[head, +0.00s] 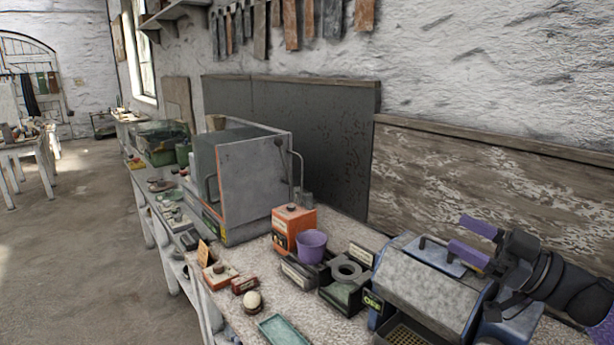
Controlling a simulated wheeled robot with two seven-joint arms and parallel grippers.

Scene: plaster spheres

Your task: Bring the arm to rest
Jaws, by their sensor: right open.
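My right gripper (457,232) is at the right of the head view, with its dark arm coming in from the right edge. Its two purple fingers point left and are spread apart, with nothing between them. It appears above or behind the grey-blue rounded machine (425,285) on the bench; the exact gap cannot be told. My left gripper is not in view.
The speckled bench (330,328) also holds a purple cup (311,246), an orange box (292,225), a black holder with a ring (347,274), a green tray (284,330) and a large metal cabinet (250,175). Open floor (80,260) lies to the left.

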